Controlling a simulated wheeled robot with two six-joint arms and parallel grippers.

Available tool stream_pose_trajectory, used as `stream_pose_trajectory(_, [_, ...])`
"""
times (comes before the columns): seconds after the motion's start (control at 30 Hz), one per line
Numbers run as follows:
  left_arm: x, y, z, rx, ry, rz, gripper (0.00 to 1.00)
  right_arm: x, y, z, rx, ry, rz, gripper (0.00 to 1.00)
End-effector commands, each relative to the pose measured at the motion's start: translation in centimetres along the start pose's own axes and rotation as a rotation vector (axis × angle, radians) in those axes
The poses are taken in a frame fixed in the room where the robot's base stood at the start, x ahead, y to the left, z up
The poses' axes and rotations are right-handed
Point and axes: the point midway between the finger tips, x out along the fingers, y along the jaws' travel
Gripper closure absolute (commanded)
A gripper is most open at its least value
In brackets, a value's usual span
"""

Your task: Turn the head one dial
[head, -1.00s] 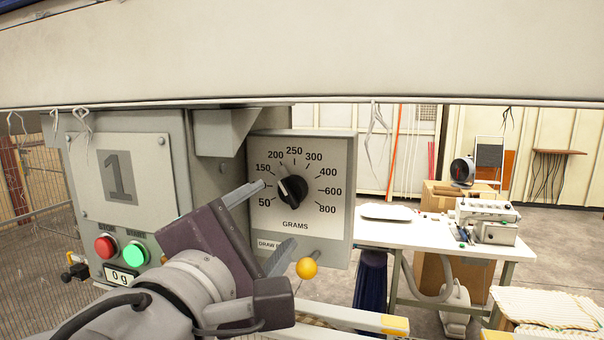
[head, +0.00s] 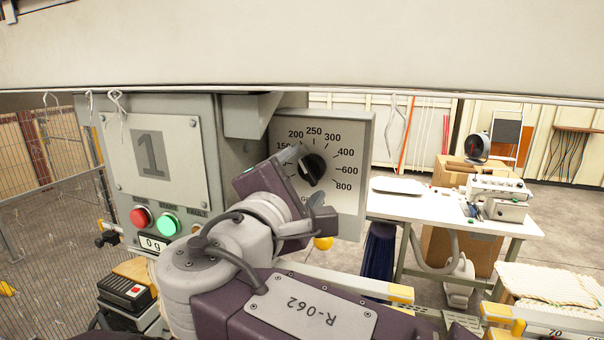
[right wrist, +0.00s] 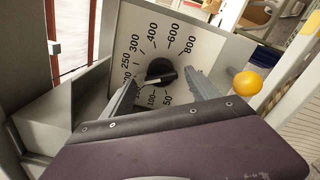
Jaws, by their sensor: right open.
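The head one dial is a black knob (head: 312,169) with a white mark, on a grey-white panel (head: 350,207) with a gram scale. It also shows in the right wrist view as a black knob (right wrist: 160,72), its mark toward the low numbers near 100. My right gripper (head: 308,174) is open in front of the dial. In the right wrist view its two fingers (right wrist: 160,80) stand on either side of the knob; I cannot tell whether they touch it. The gripper hides the panel's lower left. My left gripper is not in view.
A plate marked 1 (head: 152,158) is left of the dial, above a red button (head: 141,217) and a green button (head: 167,224). A yellow ball knob (head: 323,243) sits below the dial panel. A beam (head: 300,45) crosses overhead. A white table (head: 420,208) stands right.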

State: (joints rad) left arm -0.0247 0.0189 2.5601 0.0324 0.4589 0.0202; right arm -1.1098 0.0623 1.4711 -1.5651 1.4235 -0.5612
Motion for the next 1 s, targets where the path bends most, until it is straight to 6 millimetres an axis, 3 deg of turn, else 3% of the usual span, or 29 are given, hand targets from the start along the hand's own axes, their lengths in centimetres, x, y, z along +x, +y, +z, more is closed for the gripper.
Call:
stream_pose_trajectory(0.03, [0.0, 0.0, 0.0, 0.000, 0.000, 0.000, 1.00, 0.0, 0.0, 0.0, 0.000, 0.000, 0.000, 0.34])
stream_pose_trajectory(0.2, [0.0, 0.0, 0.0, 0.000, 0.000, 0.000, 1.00, 0.0, 0.0, 0.0, 0.000, 0.000, 0.000, 0.81])
stream_pose_trajectory(0.27, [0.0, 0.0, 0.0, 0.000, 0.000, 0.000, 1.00, 0.0, 0.0, 0.0, 0.000, -0.001, 0.001, 0.93])
stream_pose_trajectory(0.63, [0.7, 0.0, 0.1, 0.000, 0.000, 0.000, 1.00, 0.0, -0.1, 0.0, 0.040, -0.003, 0.003, 0.93])
stream_pose_trajectory(1.0, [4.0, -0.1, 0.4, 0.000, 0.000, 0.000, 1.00, 0.0, -0.3, -0.1, 0.307, -0.004, 0.007, 0.93])
